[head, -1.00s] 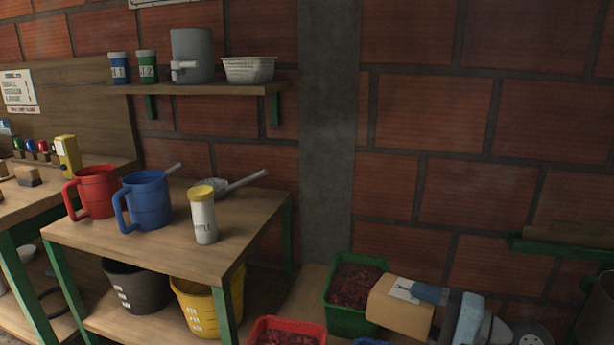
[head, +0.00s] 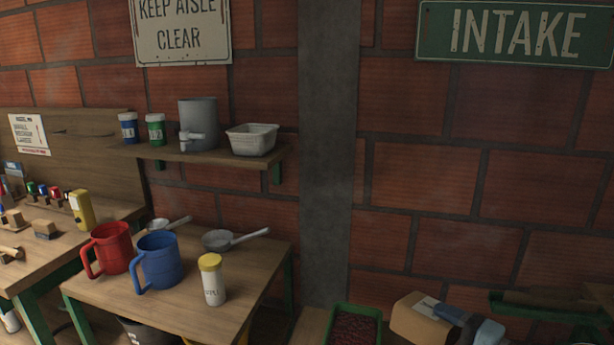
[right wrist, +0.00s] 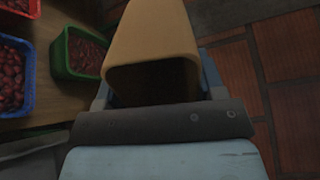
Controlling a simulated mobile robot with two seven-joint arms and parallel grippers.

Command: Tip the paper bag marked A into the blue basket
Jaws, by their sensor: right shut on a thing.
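My right gripper (head: 442,308) is shut on a tan paper bag (head: 412,322) and holds it tilted near the bottom of the head view. The bag also shows in the right wrist view (right wrist: 150,35), between the fingers (right wrist: 157,95), with a dark opening. No letter A can be read on it. The blue basket (right wrist: 32,75) shows only in the right wrist view, cut by the left edge, with red fruit in it. The bag is apart from it, to its right. My left gripper is out of view.
A green basket (head: 374,340) of dark red fruit stands left of the bag; in the right wrist view it (right wrist: 62,62) lies between bag and blue basket. A red basket (right wrist: 22,5) is behind the blue one. A table with red (head: 112,248) and blue (head: 160,262) jugs stands left.

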